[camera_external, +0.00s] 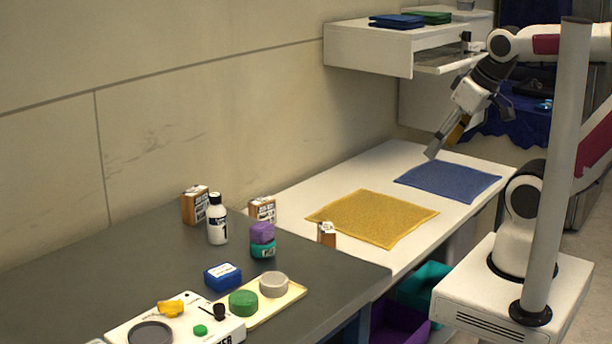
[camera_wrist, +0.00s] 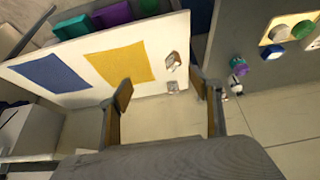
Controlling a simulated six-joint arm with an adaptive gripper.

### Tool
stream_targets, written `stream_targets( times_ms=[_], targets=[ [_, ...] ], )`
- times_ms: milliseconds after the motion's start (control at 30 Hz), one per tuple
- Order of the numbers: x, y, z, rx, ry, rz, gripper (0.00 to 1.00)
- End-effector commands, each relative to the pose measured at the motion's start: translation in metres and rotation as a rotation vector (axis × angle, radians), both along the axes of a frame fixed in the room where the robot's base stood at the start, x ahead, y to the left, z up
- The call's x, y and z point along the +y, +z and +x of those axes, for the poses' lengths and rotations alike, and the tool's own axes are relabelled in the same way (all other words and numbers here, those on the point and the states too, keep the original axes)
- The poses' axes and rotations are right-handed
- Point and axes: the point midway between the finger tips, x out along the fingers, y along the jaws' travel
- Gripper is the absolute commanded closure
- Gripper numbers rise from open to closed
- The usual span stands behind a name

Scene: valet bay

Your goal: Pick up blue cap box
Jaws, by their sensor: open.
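The blue cap box (camera_external: 222,277) is a small blue box with a white label on top. It sits on the dark grey counter in the external view, left of the green round tub (camera_external: 243,303). A small blue box at the upper right of the wrist view (camera_wrist: 272,52) looks like the same one. My gripper (camera_external: 445,142) is above the white table near the blue mat, far to the right of the box. In the wrist view my gripper (camera_wrist: 165,92) has its two fingers spread wide, with nothing between them.
A tan tray (camera_external: 290,297) with the green and grey tubs is close beside the box. The yellow mat (camera_external: 373,217) and blue mat (camera_external: 447,182) lie flat. A shelf (camera_external: 368,50) overhangs the table.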

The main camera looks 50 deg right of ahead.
Motion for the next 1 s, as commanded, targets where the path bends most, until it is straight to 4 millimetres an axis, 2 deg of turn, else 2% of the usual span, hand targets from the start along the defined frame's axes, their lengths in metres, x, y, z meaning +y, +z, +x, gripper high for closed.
stream_targets(
  times_ms=[167, 367, 700, 1000],
  targets=[
    [0.012, 0.004, 0.014, -0.019, 0.029, 0.024, 0.36],
    [0.048, 0.015, 0.049, -0.076, 0.098, 0.095, 0.36],
    [0.134, 0.039, 0.124, -0.204, 0.202, 0.253, 0.36],
    [0.209, 0.052, 0.178, -0.301, 0.232, 0.367, 0.36]
  ],
)
